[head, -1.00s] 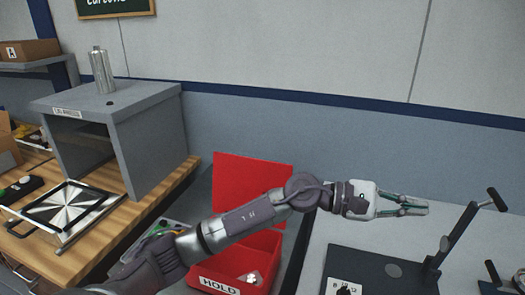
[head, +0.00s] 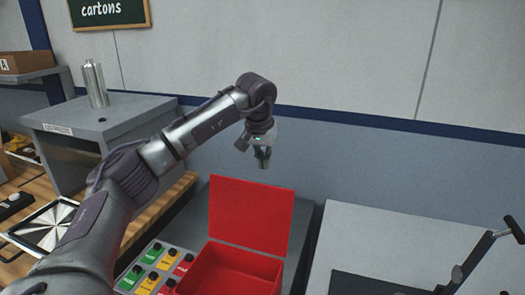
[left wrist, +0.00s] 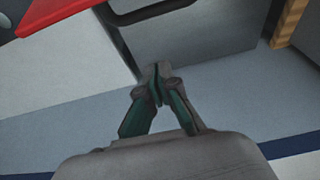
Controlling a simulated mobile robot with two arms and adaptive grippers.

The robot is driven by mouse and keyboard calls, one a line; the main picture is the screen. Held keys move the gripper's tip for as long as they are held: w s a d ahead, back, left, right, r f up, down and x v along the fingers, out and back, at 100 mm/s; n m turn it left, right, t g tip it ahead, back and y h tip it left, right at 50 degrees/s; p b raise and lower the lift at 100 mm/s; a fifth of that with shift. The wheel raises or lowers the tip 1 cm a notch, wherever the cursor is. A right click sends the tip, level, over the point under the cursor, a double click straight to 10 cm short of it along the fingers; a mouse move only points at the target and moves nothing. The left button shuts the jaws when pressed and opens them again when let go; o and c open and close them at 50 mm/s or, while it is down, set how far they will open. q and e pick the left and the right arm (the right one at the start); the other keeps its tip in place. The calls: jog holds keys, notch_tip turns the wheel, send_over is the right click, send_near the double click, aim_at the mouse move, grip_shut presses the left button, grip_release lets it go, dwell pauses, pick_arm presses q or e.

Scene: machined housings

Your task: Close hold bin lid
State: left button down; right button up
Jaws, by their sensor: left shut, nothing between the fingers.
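The red hold bin (head: 222,278) stands in the lower middle of the head view, and its inside shows from above. Its flat red lid (head: 250,215) stands open, upright at the bin's back edge. My left gripper (head: 263,164) is shut and empty, pointing down above the lid's top edge and apart from it. In the left wrist view the closed fingertips (left wrist: 158,72) meet with nothing between them. A red panel, which looks like the lid (left wrist: 55,14), shows at the top left there. My right gripper is not in view.
A panel of green, yellow and red buttons (head: 154,268) lies left of the bin. A grey box (head: 100,130) with a metal flask (head: 95,84) on top stands farther left. A light table (head: 385,235) with a dark lever fixture (head: 468,265) is at right.

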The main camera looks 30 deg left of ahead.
pick_arm(q)
jog(key=s+f, duration=0.1)
jog(key=f+p, duration=0.1)
jog(key=f, duration=0.1)
jog(key=s+f+p, duration=0.1)
jog(key=shift+s+d+f, duration=0.15)
jog(key=shift+s+d, duration=0.2)
jog(key=shift+w, duration=0.1)
